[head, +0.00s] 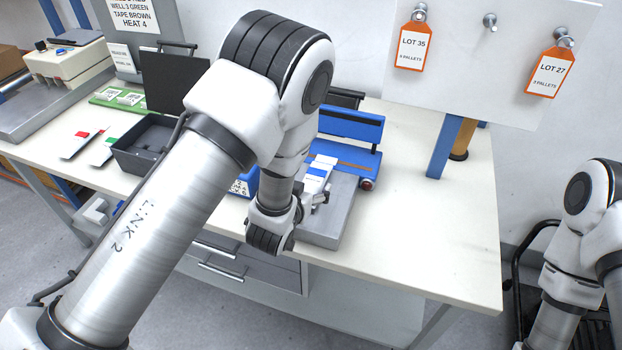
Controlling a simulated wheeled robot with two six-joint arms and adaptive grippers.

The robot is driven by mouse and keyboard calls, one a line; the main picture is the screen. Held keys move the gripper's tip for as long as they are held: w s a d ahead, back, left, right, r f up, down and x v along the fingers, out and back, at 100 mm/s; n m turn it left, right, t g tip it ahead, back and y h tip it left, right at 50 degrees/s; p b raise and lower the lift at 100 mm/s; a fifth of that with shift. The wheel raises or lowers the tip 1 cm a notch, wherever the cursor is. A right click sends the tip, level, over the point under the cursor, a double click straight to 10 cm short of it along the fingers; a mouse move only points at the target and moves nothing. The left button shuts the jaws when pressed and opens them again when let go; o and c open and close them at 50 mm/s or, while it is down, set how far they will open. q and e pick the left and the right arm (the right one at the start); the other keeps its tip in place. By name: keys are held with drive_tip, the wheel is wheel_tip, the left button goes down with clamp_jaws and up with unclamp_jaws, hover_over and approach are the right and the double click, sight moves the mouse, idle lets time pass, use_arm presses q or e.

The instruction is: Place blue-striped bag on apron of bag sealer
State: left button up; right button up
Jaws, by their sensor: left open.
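The bag sealer (350,127) is a blue machine on the table, with a grey metal apron (342,205) in front of it. The blue-striped bag (319,169), white with blue bands, lies at the apron's left part close to the sealer, partly hidden by my left arm. My left gripper (321,194) is open, just in front of the bag and over the apron. Whether its fingers touch the bag cannot be told. My right arm shows at the right edge, but its gripper is out of view.
A dark grey open bin (147,147) stands left of my left arm. A white board with orange tags LOT 35 (411,47) and LOT 27 (549,73) rises at the back right. The table's right part is clear.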

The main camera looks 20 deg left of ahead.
use_arm(q)
drive_tip(key=p+v, duration=0.2)
drive_tip(key=v, duration=0.6)
drive_tip(key=shift+s+r, duration=0.25)
drive_tip(key=s+a+f+g, duration=0.3)
drive_tip(key=s+f+g, duration=0.3)
drive_tip(key=s+f, duration=0.4)
drive_tip(key=s+a+f+g, duration=0.4)
drive_tip(key=s+f+g, duration=0.3)
drive_tip(key=s, duration=0.8)
wheel_tip(320, 180, down, 3)
drive_tip(key=shift+n+g, duration=0.3)
drive_tip(key=shift+n, duration=0.1)
drive_tip(key=shift+a, duration=0.1)
drive_tip(key=shift+c, duration=0.4)
